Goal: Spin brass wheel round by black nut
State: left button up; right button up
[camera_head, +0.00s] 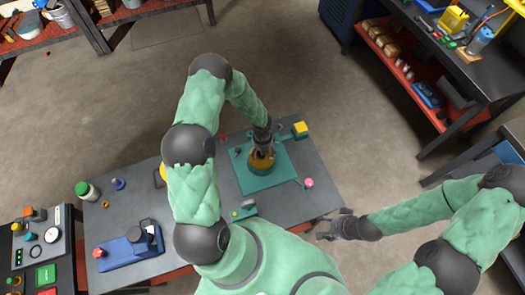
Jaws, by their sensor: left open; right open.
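The brass wheel (262,164) sits on a teal base plate (254,183) on the grey table. My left gripper (263,152) points down over the wheel, its open fingers at or just above the wheel's top. I cannot tell whether they touch it. The gripper and wrist hide part of the wheel's middle and far side. No black nut can be made out clearly; a small dark piece (238,151) is on the plate left of the wheel. My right gripper (326,229) is open and empty by the table's right front edge, away from the wheel.
A yellow block (300,128) is at the plate's far right corner and a pink knob (309,183) at its right. A blue device (130,248), a green jar (86,190) and a control panel (41,243) are at left. Shelves (440,75) stand at far right.

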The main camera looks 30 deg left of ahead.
pick_arm(q)
jog(key=shift+r+p, duration=2.45)
jog(key=shift+r, duration=0.85)
jog(key=shift+f, duration=0.1)
